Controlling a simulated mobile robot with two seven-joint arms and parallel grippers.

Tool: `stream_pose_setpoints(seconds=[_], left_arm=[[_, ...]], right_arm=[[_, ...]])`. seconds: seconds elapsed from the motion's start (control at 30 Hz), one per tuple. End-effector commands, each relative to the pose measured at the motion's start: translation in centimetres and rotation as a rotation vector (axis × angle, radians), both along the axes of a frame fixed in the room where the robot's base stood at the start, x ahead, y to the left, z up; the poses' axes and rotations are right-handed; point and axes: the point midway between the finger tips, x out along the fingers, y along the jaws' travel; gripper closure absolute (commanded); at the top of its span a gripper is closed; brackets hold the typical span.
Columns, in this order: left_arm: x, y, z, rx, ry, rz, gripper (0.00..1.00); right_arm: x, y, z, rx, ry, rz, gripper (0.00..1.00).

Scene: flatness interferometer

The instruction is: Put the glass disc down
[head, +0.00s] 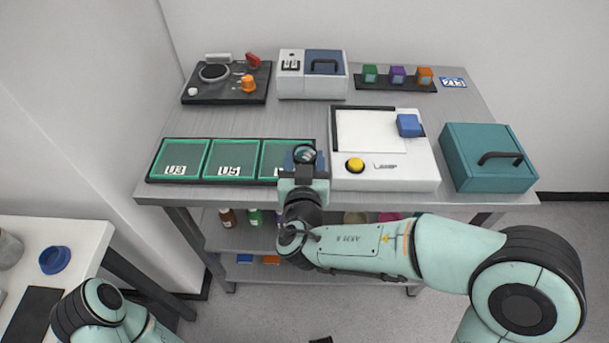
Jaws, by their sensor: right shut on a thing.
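My right gripper (304,157) is over the front edge of the grey bench, above the right compartment of the tray. It is shut on a small round thing, the glass disc (304,153), which shows between the fingers. The dark tray (212,183) has three green-lined compartments. The left one is marked U3 and the middle one U5, and both look empty. The gripper hides much of the right compartment and its label. I cannot tell whether the disc touches the tray. My left arm shows at the bottom left, but its gripper is out of view.
A white lamp unit (385,183) with a yellow button and blue block stands just right of the gripper. A teal box (487,177) stands at the right. Behind are a black device (225,94), a white-and-blue box (311,88) and a rack of coloured cubes (395,82).

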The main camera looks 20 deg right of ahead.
Motion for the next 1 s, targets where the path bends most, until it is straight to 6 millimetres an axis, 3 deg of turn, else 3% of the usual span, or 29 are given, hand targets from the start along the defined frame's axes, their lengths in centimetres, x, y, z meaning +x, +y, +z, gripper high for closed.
stream_pose_setpoints(seconds=[0.4, 0.93, 0.97, 1.0], left_arm=[[0.1, 0.0, -0.2, 0.0, -0.003, 0.0, 1.0], [0.3, 0.0, -0.9, 0.001, -0.012, 0.003, 1.0], [0.3, 0.0, -0.8, 0.001, -0.012, 0.003, 1.0], [0.3, 0.0, -0.7, 0.001, -0.011, 0.003, 1.0]], right_arm=[[0.0, 0.0, -4.9, -0.002, 0.001, -0.001, 0.79], [0.0, 0.0, -5.6, 0.0, -0.002, -0.001, 0.79], [0.0, 0.0, -5.5, 0.001, -0.001, -0.001, 0.33], [0.0, 0.0, -5.5, 0.001, -0.001, -0.001, 0.2]])
